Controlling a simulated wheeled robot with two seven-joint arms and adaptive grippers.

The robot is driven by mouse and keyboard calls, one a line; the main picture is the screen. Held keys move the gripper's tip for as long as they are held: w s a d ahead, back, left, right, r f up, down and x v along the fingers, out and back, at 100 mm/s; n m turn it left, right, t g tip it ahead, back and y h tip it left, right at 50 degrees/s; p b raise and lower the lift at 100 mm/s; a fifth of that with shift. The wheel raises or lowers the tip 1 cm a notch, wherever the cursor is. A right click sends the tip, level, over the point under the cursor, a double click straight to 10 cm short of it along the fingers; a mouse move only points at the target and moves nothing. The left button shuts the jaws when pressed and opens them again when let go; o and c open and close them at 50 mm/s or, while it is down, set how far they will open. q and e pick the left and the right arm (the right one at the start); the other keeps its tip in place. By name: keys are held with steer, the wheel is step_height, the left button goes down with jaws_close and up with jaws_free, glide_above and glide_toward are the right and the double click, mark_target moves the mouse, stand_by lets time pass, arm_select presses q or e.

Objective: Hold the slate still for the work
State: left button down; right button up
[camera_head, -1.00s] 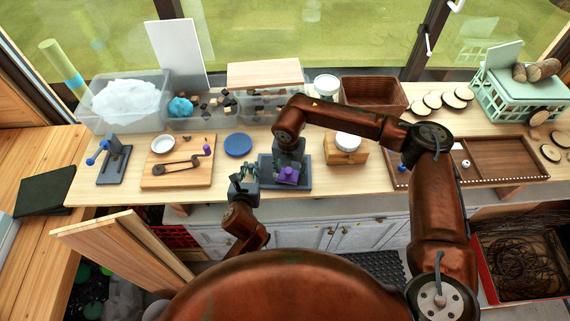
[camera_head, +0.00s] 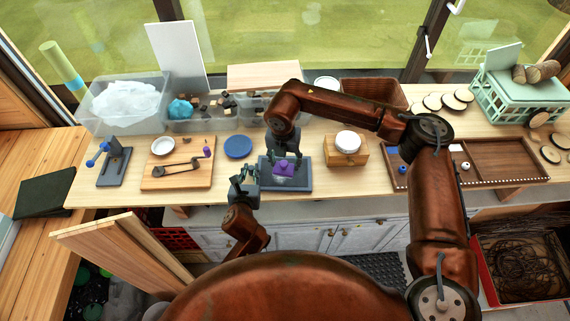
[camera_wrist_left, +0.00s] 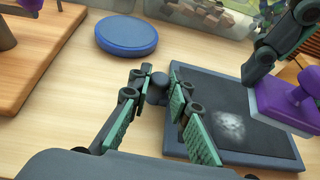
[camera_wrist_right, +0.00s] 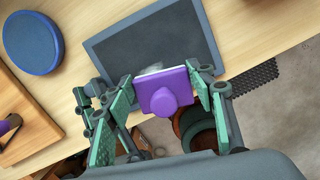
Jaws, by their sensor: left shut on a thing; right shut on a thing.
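The slate (camera_head: 304,184) is a dark flat board lying on the workbench. In the left wrist view its surface (camera_wrist_left: 262,138) carries a pale chalky smudge (camera_wrist_left: 230,126). My left gripper (camera_head: 246,172) is at the slate's left edge, shut on a dark rounded knob (camera_wrist_left: 157,90) there. My right gripper (camera_wrist_right: 160,80) is shut on a purple block with a raised grip (camera_wrist_right: 163,92) and holds it over the slate. The block also shows in the head view (camera_head: 284,168). Whether its underside touches the slate is hidden.
A blue disc (camera_head: 238,146) and a wooden board (camera_head: 160,182) with a dark tool lie left of the slate. A wooden block (camera_head: 346,156) with a white round top stands close on the right. A brown tray (camera_head: 500,162) is further right. Clear bins line the back.

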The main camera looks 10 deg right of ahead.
steer(key=shift+r, duration=1.4)
steer(key=shift+f, duration=0.1)
steer(key=shift+f, duration=0.2)
